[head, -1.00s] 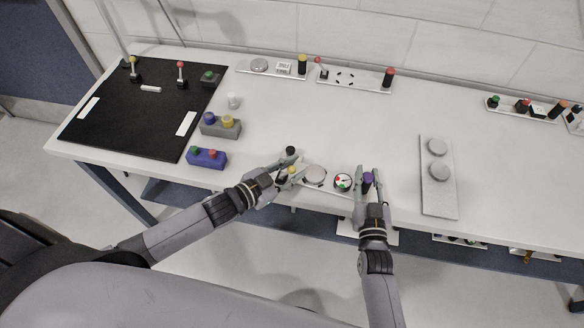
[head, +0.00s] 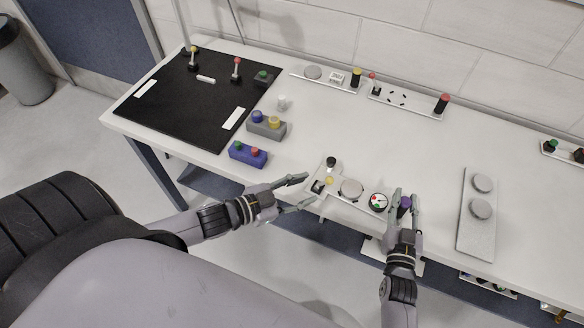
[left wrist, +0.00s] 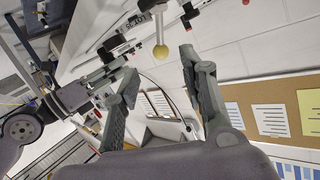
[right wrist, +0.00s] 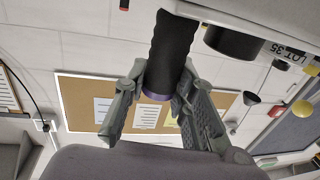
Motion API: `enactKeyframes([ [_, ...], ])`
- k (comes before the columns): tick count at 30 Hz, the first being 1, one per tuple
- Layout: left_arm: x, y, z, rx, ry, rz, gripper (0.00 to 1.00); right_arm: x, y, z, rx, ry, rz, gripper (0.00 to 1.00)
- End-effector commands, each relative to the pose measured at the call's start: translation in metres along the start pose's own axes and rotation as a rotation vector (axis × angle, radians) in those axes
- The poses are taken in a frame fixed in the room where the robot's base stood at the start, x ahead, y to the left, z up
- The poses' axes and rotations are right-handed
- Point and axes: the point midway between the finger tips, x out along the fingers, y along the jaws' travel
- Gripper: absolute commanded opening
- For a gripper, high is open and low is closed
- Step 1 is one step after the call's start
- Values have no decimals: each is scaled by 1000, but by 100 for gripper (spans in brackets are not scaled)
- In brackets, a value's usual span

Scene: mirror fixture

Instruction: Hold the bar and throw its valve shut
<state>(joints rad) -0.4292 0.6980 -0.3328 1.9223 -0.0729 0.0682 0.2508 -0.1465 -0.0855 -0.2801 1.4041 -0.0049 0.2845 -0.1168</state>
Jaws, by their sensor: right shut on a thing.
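The pale bar (head: 365,197) lies along the table's front edge. It carries a black knob (head: 331,162), a lever with a yellow ball (head: 328,181), a grey disc (head: 351,189), a round gauge (head: 378,201) and a black handle with a purple end (head: 404,202). My right gripper (head: 404,200) is shut on that handle, whose black grip (right wrist: 174,45) shows between the fingers in the right wrist view. My left gripper (head: 308,190) is open and empty, just left of the lever. In the left wrist view the yellow ball (left wrist: 160,51) appears beyond the spread fingers, apart from them.
A blue box (head: 248,154) and a grey box (head: 266,125) with coloured knobs stand left of the bar, near a black mat (head: 190,100). A plate with two grey discs (head: 478,225) lies to the right. The table middle is clear.

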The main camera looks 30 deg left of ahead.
Motion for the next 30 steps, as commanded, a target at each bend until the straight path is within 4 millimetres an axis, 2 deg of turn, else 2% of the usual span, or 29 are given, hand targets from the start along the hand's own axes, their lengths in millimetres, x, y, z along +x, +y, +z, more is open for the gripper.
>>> enactKeyframes([
  [3, -17, 1, 1, -1, -2, 1, 39, 0, 0, 0, -1, 1, -1, 0],
  [10, -30, 0, 0, 1, 1, 0, 39, 0, 0, 0, -1, 1, -1, 0],
  [24, -30, 0, 0, 0, 1, 0, 39, 0, 0, -1, -1, 1, -1, 0],
  [28, -25, -4, 1, -5, -11, -11, 30, 0, 0, 0, -1, 1, -1, 0],
  [30, -17, -13, 5, -18, -37, -30, 25, 0, 0, 0, -1, 1, -1, 0],
])
